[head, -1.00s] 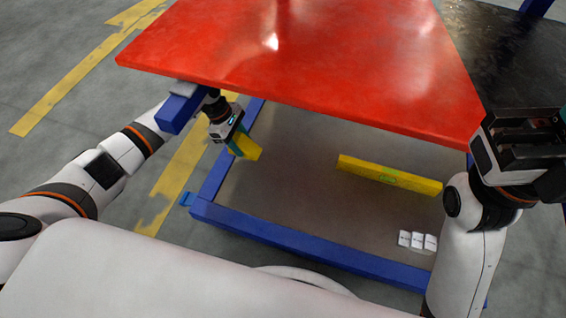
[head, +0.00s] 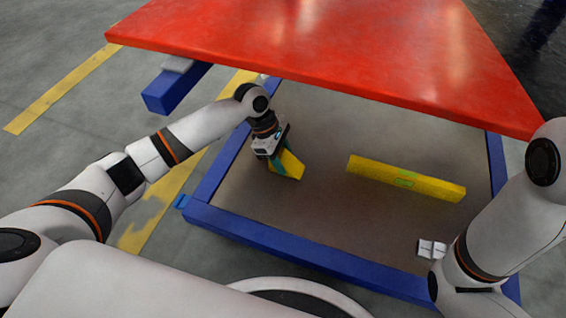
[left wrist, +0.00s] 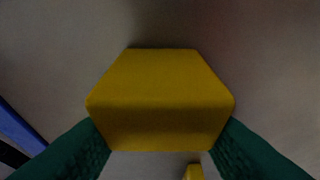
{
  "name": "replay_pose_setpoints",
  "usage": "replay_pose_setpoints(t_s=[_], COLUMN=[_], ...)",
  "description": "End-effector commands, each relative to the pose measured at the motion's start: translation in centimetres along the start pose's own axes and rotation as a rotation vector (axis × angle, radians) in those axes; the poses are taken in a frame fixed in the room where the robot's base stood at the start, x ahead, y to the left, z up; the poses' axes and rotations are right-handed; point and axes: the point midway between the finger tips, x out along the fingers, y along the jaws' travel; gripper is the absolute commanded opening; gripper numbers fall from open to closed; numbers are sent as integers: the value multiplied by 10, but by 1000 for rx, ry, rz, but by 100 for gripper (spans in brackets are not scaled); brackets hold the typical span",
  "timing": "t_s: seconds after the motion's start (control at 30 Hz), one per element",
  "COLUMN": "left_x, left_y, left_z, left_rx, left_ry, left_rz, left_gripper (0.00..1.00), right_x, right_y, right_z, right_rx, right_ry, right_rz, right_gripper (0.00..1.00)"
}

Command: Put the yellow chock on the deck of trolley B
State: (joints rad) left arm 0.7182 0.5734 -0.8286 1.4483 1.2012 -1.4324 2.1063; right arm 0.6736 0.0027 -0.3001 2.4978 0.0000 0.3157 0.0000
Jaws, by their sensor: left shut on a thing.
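The yellow chock (head: 292,166) is in my left gripper (head: 281,166), whose teal fingers are shut on its sides. In the left wrist view the chock (left wrist: 160,98) fills the middle, with a dark green finger at each side. The gripper is over the grey deck (head: 310,215) inside a blue frame, below the level of the red top. I cannot tell whether the chock touches the deck. No label shows which trolley this is. My right arm is at the right edge, and its gripper is not in view.
A yellow spirit level (head: 430,186) lies on the deck to the right. Small white blocks (head: 427,249) lie near the front right. The red top (head: 300,45) overhangs the back of the deck. A blue rail (head: 290,249) edges the front. The deck's middle is clear.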

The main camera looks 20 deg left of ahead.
Motion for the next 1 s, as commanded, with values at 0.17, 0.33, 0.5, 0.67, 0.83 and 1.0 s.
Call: replay_pose_setpoints(t_s=[0.17,0.33,0.5,0.67,0.83,1.0], left_x=[0,0,2,3,2,-8], left_y=[0,0,0,0,0,0], left_z=[0,0,1,1,1,-1], left_rx=[1,1,1,1,1,0], left_ry=[1,1,0,0,0,1], left_rz=[-2,-1,0,0,-1,-1], left_gripper=[16,16,58,67,67,67], right_x=[2,2,0,0,0,5], right_y=[0,0,0,0,0,-1], right_z=[1,0,-2,-1,-1,-3], right_rx=[-1,0,1,1,1,0], right_ry=[-4,-3,4,2,3,4], right_rz=[2,1,-2,-1,-1,0], right_gripper=[0,0,0,0,0,0])
